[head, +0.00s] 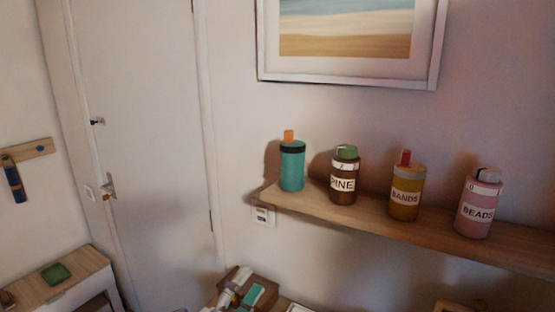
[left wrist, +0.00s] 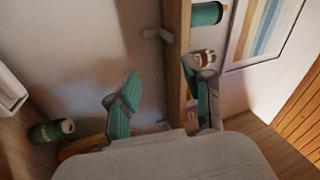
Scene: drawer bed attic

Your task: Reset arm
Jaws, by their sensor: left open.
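My left gripper (head: 244,288) is low in the head view, below the left end of the wall shelf. In the left wrist view my left gripper (left wrist: 160,82) has its two teal-padded fingers spread wide apart, with nothing held between them. The arm behind it is mostly out of the head view. My right gripper shows in neither view.
A wooden wall shelf (head: 360,208) holds a teal bottle (head: 292,168), a brown bottle (head: 344,176), a yellow BANDS bottle (head: 406,196) and a pink BEADS bottle (head: 478,207). A framed picture (head: 348,78) hangs above. A low cabinet (head: 30,290) stands left.

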